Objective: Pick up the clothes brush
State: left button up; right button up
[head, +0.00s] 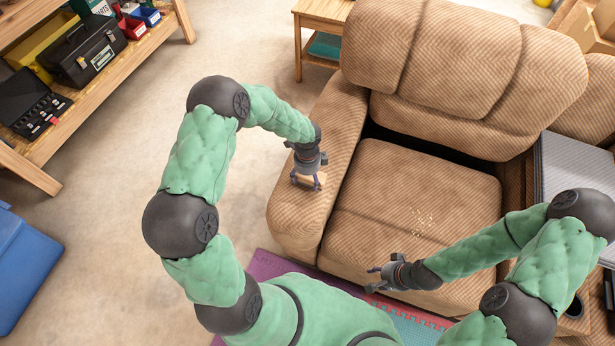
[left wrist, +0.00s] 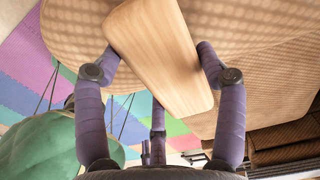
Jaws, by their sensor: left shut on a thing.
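The clothes brush (head: 318,179) shows as a small piece of pale wood at my left gripper (head: 307,182), over the recliner's left armrest. In the left wrist view the brush (left wrist: 165,55) is a long wooden block with rounded corners, lying slanted between the purple fingers of my left gripper (left wrist: 158,58). The left gripper is shut on it. The brush's bristles are hidden. I cannot tell whether the brush still touches the armrest. My right gripper (head: 371,279) is open and empty, in front of the seat's front edge.
The brown corduroy recliner (head: 400,190) fills the middle, with pale crumbs (head: 425,220) on its seat. A wooden side table (head: 322,14) stands behind the armrest. A shelf with toolboxes (head: 88,52) is at the upper left. A blue box (head: 22,268) stands at the left. Carpet between is clear.

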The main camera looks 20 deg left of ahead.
pick_arm(q)
notch_tip(320, 180, up, 3)
jog(key=shift+f+p, duration=0.2)
jog(key=shift+p, duration=0.45)
jog(key=s+d+r+p, duration=0.4)
jog(key=s+d+r, duration=0.2)
jog(key=s+r, duration=0.3)
jog(key=shift+s+d+r, duration=0.2)
jog(key=shift+s+d, duration=0.1)
jog(key=shift+s, duration=0.8)
jog(key=shift+s+d+r, duration=0.15)
jog(key=shift+s+d, duration=0.1)
jog(key=shift+s, duration=0.15)
